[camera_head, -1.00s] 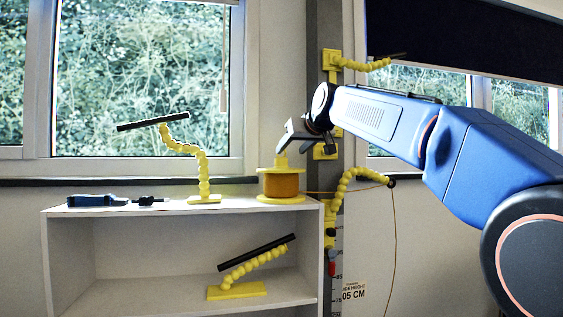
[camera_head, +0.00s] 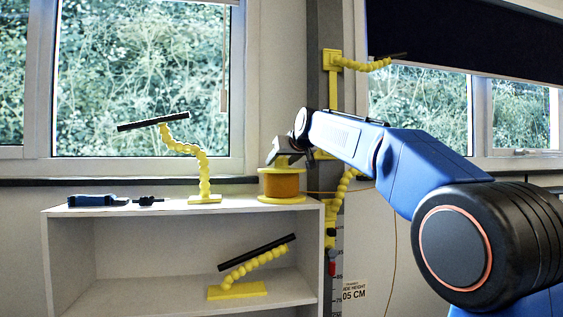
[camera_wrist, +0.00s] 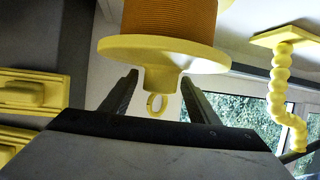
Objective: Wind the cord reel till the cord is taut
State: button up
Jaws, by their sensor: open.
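The cord reel (camera_head: 282,186), an orange-wound drum between yellow flanges, stands on the right end of the white shelf's top. The wrist view shows the reel (camera_wrist: 168,18) upside down, with a yellow hub and small ring (camera_wrist: 156,104) on its flange. My gripper (camera_head: 282,158) is over the reel's top. In the wrist view its two dark fingers (camera_wrist: 158,82) are spread to either side of the hub, apart from it. The orange cord (camera_head: 395,235) leaves the reel to the right; a length hangs down beyond the post. My arm hides part of its run.
A yellow beaded stand with a black bar (camera_head: 203,172) and blue tool (camera_head: 92,200) stand on the white shelf (camera_head: 235,207). Another beaded stand (camera_head: 238,290) is inside it. A post with yellow brackets (camera_head: 333,80) rises behind my arm.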

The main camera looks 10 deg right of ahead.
jog(key=shift+c, duration=0.6)
grip_shut()
jog(key=shift+a+m+h, duration=0.1)
jog(key=shift+m+h, duration=0.4)
jog(key=shift+h, duration=0.1)
jog(key=shift+m+h, duration=0.5)
jog(key=shift+h, duration=0.2)
jog(key=m+g+h, duration=0.1)
jog(key=m+h, duration=0.4)
jog(key=shift+m+g+h, duration=1.4)
jog(key=shift+m+h, duration=0.5)
jog(key=shift+h, duration=0.2)
jog(key=shift+f, duration=0.1)
